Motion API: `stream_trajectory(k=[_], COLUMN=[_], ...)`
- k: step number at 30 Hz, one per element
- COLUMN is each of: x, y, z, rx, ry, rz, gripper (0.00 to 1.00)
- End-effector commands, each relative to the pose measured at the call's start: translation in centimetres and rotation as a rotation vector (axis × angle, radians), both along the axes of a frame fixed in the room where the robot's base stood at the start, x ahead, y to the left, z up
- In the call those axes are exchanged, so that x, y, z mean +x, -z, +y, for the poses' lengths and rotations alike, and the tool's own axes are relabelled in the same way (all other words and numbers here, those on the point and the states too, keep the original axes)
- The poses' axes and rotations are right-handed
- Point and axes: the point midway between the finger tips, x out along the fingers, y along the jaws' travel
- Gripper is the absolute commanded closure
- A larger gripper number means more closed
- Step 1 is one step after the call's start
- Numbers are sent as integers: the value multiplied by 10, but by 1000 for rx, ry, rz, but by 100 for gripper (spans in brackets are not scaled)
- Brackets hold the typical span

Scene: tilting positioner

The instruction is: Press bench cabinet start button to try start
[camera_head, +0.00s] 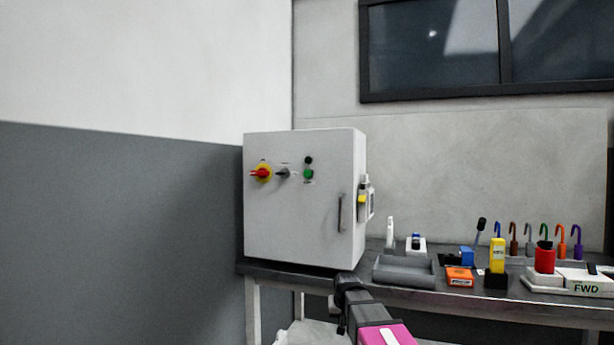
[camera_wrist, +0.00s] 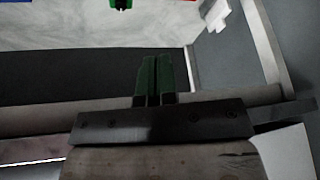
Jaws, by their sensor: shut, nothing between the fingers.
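The bench cabinet (camera_head: 300,225) is a white box at the left end of the bench, its door facing me. My arm (camera_head: 375,318) shows low in the head view, below and right of the cabinet front. In the wrist view my gripper (camera_wrist: 153,68) has its two green fingers together, with nothing held. No button can be made out at the fingertips.
A door handle (camera_head: 341,213) stands out on the cabinet's right side. A grey tray (camera_head: 404,269), an orange block (camera_head: 459,276), a yellow block (camera_head: 497,254), a red cylinder (camera_head: 545,260) and several coloured hooks stand along the bench to the right. The space before the buttons looks clear.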

Motion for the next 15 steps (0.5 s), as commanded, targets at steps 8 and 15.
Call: stream_trajectory(k=[8,15], x=[57,82], y=[-130,-250], z=[50,91], rx=[49,101], ry=[-19,-37], rz=[-180,-327], gripper=[100,100])
